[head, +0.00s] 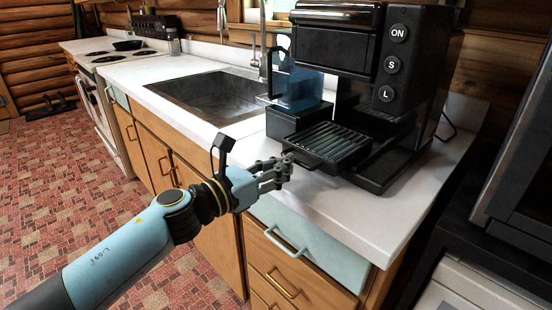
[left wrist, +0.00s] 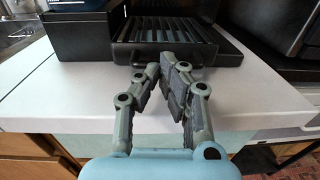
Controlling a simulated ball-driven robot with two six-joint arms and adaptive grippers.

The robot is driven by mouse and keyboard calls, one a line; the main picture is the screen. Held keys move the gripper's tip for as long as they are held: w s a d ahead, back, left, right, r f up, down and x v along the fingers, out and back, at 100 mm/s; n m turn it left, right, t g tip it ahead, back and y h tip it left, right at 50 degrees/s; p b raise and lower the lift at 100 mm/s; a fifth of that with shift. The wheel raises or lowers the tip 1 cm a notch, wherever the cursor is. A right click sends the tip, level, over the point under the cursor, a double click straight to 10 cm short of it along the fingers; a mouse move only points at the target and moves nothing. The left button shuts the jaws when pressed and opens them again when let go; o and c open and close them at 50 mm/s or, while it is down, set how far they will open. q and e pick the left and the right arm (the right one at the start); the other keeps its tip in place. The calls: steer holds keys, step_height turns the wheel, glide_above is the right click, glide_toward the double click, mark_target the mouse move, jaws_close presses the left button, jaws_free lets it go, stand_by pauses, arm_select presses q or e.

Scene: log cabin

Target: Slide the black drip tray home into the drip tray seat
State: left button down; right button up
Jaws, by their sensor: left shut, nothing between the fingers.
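The black drip tray (head: 328,145), with a slatted grille, sits at the front of the black coffee machine (head: 335,45) and sticks out part way from its base, the drip tray seat (head: 385,172). My left gripper (head: 288,163) is shut and empty, its fingertips at the tray's front edge. In the left wrist view the fingertips (left wrist: 165,72) are right in front of the drip tray (left wrist: 165,45); whether they touch it I cannot tell. The back of the tray is hidden under the machine. My right gripper is not in view.
A black box-shaped part (head: 297,121) stands left of the tray, with a blue clear tank (head: 298,88) behind it. The sink (head: 205,95) lies further left. The white countertop (head: 345,205) is bare in front of the machine. A dark appliance (head: 520,160) stands at the right.

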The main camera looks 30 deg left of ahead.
mark_target(323, 148)
arm_select(q)
steer(key=x, duration=0.6)
steer(key=shift+s, duration=0.1)
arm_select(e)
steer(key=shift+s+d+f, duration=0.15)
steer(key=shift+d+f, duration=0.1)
arm_select(q)
steer(key=shift+b, duration=0.3)
